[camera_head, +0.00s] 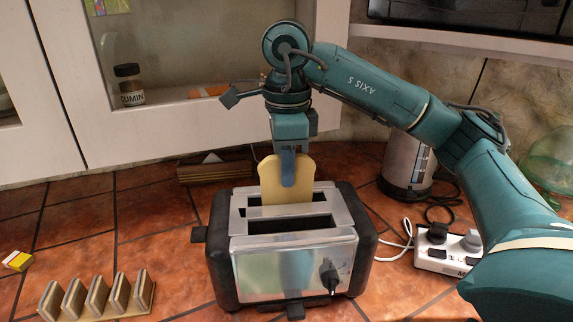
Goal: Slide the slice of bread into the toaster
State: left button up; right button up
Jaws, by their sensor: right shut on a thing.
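A slice of bread (270,181) is upright at the rear slot of the toaster, with its lower edge hidden at the slot. My right gripper (288,170) points down and is shut on the top part of the bread; one blue finger shows in front of it. The silver and black toaster (285,272) stands on the tiled counter, its two long slots facing up. The front slot (290,224) looks empty. My left gripper is not in view.
A rack (97,297) with several slats lies at the front left, near a small yellow and white box (17,261). A metal kettle (407,165) and a white power strip (446,247) are on the right. A cumin jar (129,85) stands in the cabinet behind.

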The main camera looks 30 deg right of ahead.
jog(key=shift+f+b, duration=0.35)
jog(key=shift+f, duration=0.2)
jog(key=o, duration=0.4)
jog(key=shift+o, duration=0.5)
jog(key=o, duration=0.5)
dwell(0.4)
